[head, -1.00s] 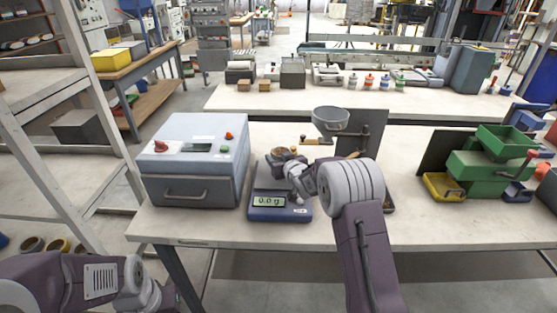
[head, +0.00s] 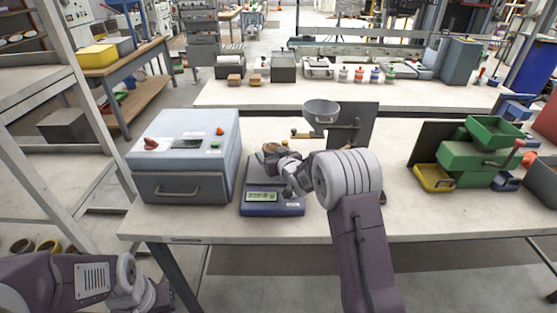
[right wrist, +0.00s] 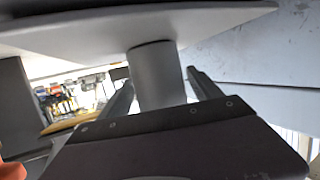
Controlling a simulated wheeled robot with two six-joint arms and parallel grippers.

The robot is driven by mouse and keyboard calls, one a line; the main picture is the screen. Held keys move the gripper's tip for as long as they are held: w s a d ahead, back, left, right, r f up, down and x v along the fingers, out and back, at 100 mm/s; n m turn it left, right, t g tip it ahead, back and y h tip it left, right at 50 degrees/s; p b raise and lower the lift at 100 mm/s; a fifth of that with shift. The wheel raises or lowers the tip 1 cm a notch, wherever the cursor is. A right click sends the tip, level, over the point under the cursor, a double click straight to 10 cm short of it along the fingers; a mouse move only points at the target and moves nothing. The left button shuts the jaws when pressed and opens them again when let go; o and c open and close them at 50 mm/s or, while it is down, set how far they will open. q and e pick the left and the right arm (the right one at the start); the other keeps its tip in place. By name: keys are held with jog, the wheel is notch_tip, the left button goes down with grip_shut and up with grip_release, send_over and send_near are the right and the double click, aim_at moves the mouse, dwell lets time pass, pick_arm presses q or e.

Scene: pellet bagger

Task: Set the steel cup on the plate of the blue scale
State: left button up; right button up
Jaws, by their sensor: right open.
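The blue scale (head: 272,208) stands on the near bench, its display lit with a non-zero reading whose digits are hard to read. Its grey plate (head: 256,172) is partly covered by my right gripper (head: 281,160). A small round thing with a brown top (head: 271,147), apparently the steel cup with its filling, shows at the plate's rear by the fingers; its base is hidden. In the right wrist view a grey cylinder (right wrist: 157,75) stands between the open fingers, against a broad pale surface. My left gripper (head: 160,296) is low at the left, its fingers unclear.
A grey box machine (head: 187,160) stands close left of the scale. A funnel on a stand (head: 321,112) is behind my right wrist. Green bins (head: 475,150) and a yellow tray (head: 432,178) are at the right. The bench between is mostly clear.

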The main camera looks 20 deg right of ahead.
jog(key=v, duration=1)
jog(key=shift+s, duration=0.1)
jog(key=shift+a+r, duration=0.15)
jog(key=shift+r, duration=0.1)
jog(key=s+a+r+g+p, duration=0.1)
jog(key=s+a+r+p, duration=0.25)
jog(key=r+p, duration=0.4)
jog(key=s+f+g, duration=0.6)
jog(key=s, duration=0.7)
jog(key=s+d+f+m+g+h, duration=0.1)
jog(key=s+f+g, duration=0.5)
jog(key=s, duration=0.7)
jog(key=shift+s+d+f+h, duration=0.15)
jog(key=shift+s+f+h, duration=0.15)
jog(key=shift+f, duration=0.35)
